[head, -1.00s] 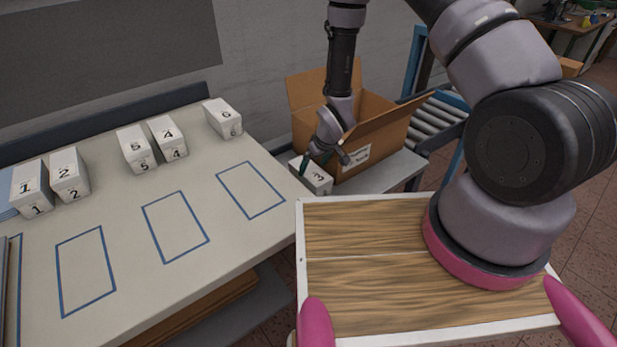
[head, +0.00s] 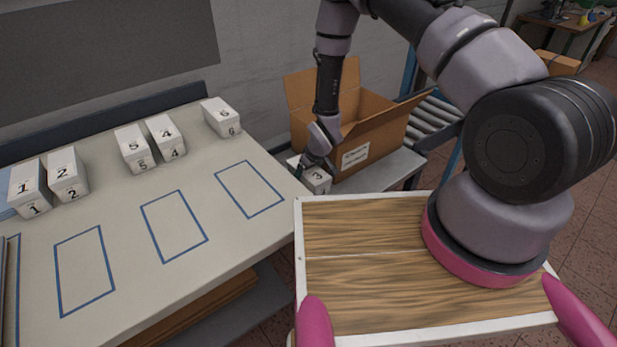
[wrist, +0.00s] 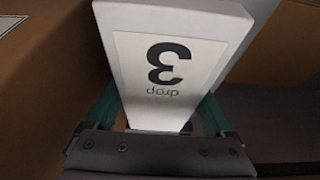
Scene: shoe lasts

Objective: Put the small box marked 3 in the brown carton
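The small white box marked 3 (head: 316,180) sits at the front left of the brown carton (head: 374,137), on or just above the grey surface. My gripper (head: 311,166) is at this box and partly covers it.
White boxes marked 1 (head: 28,187), 2 (head: 66,173), 5 (head: 133,148), 4 (head: 165,136) and 6 (head: 221,117) stand on the pale table (head: 110,215) with blue outlines. A wooden-topped tray (head: 365,260) is in front of me. A roller conveyor (head: 432,118) stands behind the carton.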

